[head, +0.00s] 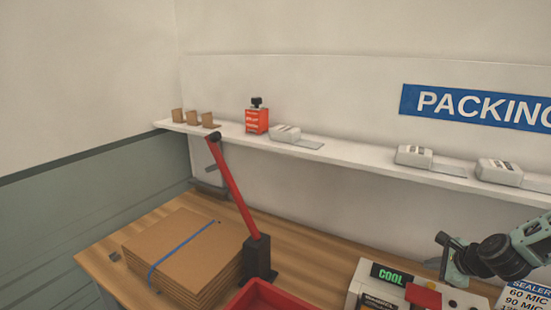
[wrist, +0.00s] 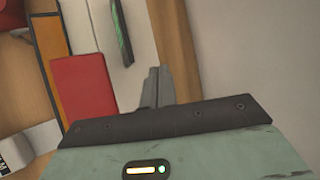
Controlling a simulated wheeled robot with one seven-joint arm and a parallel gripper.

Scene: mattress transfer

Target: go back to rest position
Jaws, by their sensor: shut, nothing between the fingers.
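My gripper (head: 446,257) is at the lower right of the head view, above the machine with the green "COOL" display (head: 390,274). In the wrist view my gripper (wrist: 157,86) has its grey fingers together, with nothing between them. Beyond the fingers, the wrist view shows the pale machine top (wrist: 92,35) and a red flat piece (wrist: 82,88). The red piece also shows in the head view (head: 424,297). The fingers appear clear of the machine.
A wooden bench (head: 320,240) holds a strapped cardboard stack (head: 185,245), a red-handled lever (head: 232,185) and a red tray (head: 265,293). A white wall shelf (head: 360,158) carries a red box (head: 257,120) and several pale dispensers. A blue-and-white sealer sign (head: 525,297) stands right.

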